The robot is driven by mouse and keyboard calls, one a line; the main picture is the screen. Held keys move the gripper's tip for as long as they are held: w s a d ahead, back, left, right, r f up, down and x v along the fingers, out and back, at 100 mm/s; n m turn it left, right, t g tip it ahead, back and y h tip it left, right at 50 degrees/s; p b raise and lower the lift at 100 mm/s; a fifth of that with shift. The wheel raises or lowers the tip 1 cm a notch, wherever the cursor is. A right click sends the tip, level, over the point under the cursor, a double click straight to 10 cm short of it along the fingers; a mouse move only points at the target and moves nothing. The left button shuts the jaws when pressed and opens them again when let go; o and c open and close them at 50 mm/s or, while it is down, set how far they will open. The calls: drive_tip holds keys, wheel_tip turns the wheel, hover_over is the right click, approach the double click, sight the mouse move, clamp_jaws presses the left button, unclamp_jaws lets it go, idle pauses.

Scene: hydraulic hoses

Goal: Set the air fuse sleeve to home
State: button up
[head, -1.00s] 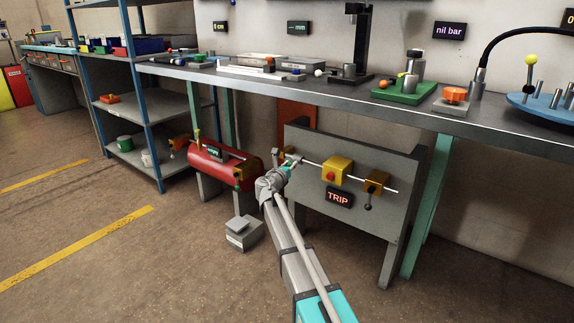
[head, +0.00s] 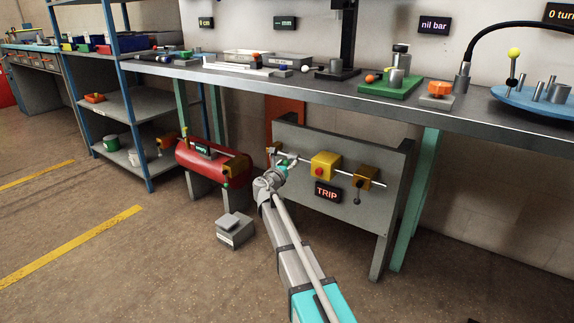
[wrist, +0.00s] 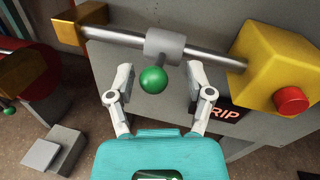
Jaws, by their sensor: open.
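The air fuse sleeve appears to be the grey collar (wrist: 164,45) on a steel rod in the wrist view. A short stem with a green ball (wrist: 153,80) hangs from it. The collar sits left of the yellow box with a red button (wrist: 291,100). My gripper (wrist: 156,82) is open, with one finger on each side of the green ball. I cannot tell whether either finger touches it. In the head view my gripper (head: 283,168) is at the left part of the grey panel (head: 340,221), and my wrist hides most of the collar.
The yellow box (head: 325,165) and a lit TRIP sign (head: 327,192) are right of my gripper. A red tank (head: 208,165) stands to the left. A grey pedal-like block (head: 234,231) is on the floor. The workbench edge (head: 350,102) overhangs the panel.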

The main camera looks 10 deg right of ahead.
drive_tip(key=v, duration=1.2)
idle(0.5)
